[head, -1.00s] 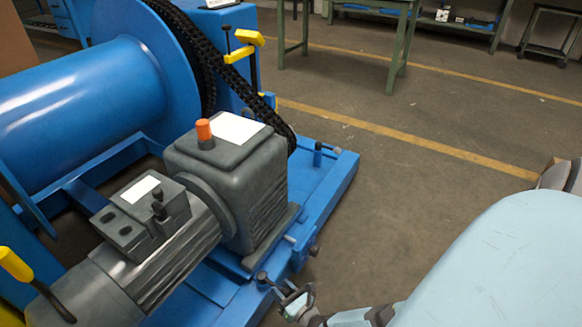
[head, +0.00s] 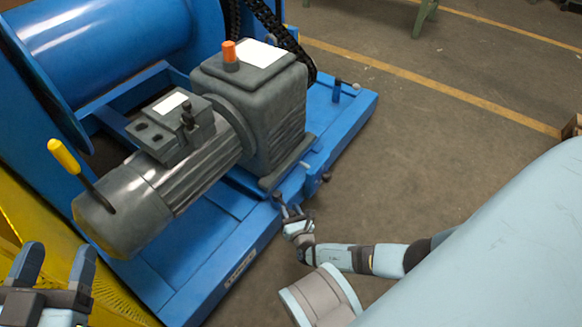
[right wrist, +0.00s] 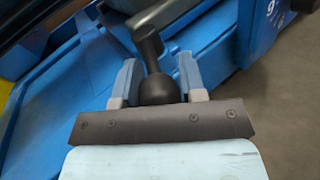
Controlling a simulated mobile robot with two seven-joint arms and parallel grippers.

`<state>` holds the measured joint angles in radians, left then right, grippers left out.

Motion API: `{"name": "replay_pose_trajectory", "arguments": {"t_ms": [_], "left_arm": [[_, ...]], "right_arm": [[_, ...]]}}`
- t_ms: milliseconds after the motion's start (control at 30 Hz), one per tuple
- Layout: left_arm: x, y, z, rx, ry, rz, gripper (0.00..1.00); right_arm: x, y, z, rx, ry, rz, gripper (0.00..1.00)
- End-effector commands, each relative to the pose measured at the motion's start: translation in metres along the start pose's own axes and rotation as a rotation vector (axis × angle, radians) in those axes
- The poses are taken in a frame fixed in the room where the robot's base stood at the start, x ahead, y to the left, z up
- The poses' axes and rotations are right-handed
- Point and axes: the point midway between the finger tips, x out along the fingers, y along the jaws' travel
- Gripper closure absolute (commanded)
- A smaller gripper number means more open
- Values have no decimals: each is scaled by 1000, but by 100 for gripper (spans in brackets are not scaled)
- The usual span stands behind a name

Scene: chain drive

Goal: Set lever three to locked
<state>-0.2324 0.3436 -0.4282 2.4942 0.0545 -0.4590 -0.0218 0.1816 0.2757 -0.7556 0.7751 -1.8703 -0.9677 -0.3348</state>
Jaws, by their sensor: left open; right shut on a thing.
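A dark lever with a rounded knob (right wrist: 158,88) is between the fingers of my right gripper (right wrist: 158,66) in the right wrist view, and the gripper is shut on it. In the head view my right gripper (head: 290,209) is at the front edge of the blue base, beside the grey gearbox; the lever is small there. I see no number marking it as lever three. My left gripper (head: 57,258) is open and empty at the bottom left. A yellow-handled lever (head: 64,157) rises from the motor end.
The grey gearbox (head: 262,105) and motor (head: 165,188) stand on the blue base (head: 215,235). A blue post and grey-knobbed stub (head: 356,87) stand on its far corner. A chain (head: 268,22) runs behind. Floor (head: 430,155) to the right is clear.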

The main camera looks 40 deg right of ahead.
Motion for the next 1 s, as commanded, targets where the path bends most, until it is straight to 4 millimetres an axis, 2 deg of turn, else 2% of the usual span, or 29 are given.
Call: {"name": "replay_pose_trajectory", "arguments": {"t_ms": [433,467,533,567,1000], "left_arm": [[0,0,1,1,-2,1,38],[0,0,0,1,-1,0,38],[0,0,0,-1,0,-1,38],[0,0,0,-2,0,-1,38],[1,1,-1,-8,3,-3,38]], "right_arm": [[5,4,2,4,-5,0,100],[5,4,2,4,-5,0,58],[5,3,2,4,-5,-1,42],[4,3,2,4,-4,-1,38],[2,0,1,1,-3,-3,38]]}}
